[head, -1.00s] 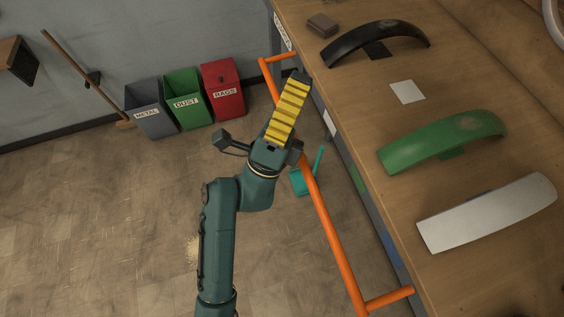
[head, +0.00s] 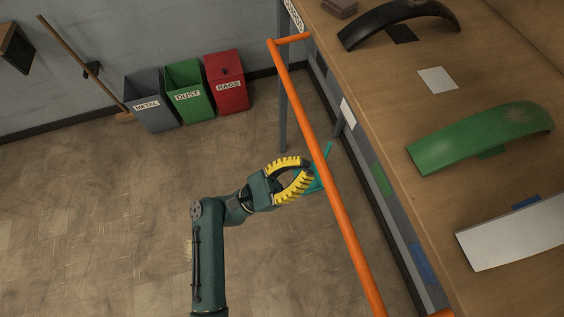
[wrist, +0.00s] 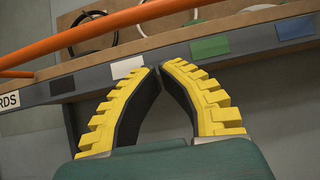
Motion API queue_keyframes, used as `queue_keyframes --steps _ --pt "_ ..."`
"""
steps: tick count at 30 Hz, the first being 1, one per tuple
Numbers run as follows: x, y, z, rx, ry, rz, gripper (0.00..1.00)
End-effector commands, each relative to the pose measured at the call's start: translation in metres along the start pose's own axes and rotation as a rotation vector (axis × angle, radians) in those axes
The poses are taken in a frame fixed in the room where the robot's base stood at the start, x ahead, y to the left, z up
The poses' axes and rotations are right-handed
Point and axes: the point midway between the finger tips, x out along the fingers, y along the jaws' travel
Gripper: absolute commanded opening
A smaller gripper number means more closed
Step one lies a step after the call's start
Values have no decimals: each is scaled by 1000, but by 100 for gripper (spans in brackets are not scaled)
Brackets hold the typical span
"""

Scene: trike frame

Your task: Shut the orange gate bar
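The orange gate bar (head: 323,170) runs lengthwise along the front of the workbench in the head view. Short orange arms at its far and near ends reach toward the bench. It also crosses the upper left of the wrist view (wrist: 90,38). My gripper (head: 309,173) has yellow ribbed fingers and is just left of the bar in the head view, pointing right. In the wrist view the fingertips (wrist: 160,68) come together with nothing visible between them, and the bar appears above them. I cannot tell whether they touch the bar.
The wooden workbench (head: 405,110) fills the right side, with black, green (head: 480,138) and white (head: 515,232) fenders on it. Grey, green and red bins (head: 226,85) stand by the wall. Floor at left is clear.

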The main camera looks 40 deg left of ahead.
Motion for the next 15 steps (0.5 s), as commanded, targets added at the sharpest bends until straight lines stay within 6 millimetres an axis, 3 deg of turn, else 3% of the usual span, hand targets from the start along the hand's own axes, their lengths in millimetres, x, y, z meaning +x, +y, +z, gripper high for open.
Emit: queue_keyframes --steps 1,6,15 --pt "14 -1 4 -1 -1 -4 0" --pt "30 0 24 0 0 0 0" --pt "34 0 28 0 0 1 0"
